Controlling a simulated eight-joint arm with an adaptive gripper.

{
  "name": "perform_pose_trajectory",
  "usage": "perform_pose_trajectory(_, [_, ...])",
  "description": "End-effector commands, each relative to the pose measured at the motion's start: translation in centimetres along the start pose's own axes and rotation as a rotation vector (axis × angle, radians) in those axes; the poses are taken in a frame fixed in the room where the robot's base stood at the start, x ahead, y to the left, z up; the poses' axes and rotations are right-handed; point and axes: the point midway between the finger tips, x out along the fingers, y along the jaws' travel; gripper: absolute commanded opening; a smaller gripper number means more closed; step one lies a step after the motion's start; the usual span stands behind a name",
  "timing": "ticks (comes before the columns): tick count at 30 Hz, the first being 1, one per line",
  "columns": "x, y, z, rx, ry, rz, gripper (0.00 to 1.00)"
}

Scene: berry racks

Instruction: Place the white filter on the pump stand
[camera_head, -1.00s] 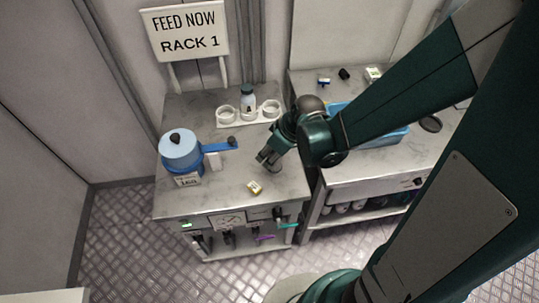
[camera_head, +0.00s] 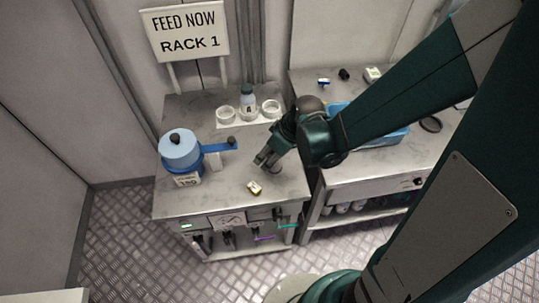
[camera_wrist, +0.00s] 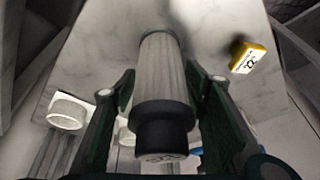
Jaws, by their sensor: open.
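The white filter (camera_wrist: 160,72), a ribbed pale cylinder with a black cap, shows in the wrist view between my fingers. It appears to stand upright on the grey marbled worktop. My gripper (camera_wrist: 163,92) is open, with a finger on each side of the filter and visible gaps. In the head view my gripper (camera_head: 264,162) is low over the right part of the left bench, and its fingers largely hide the filter.
A yellow labelled block (camera_head: 254,188) lies near the front edge, also in the wrist view (camera_wrist: 247,57). A white holder (camera_head: 236,122) with cups and a bottle (camera_head: 247,99) stands behind. A blue tray (camera_head: 385,137) sits on the right bench. The middle worktop is clear.

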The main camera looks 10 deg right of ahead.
Motion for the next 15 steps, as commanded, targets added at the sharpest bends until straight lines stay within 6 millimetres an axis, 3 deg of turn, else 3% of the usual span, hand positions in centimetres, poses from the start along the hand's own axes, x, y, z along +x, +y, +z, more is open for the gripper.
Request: perform_pose_trajectory(15, [-3.4,0.0,-0.1,0.001,0.0,0.0,0.44])
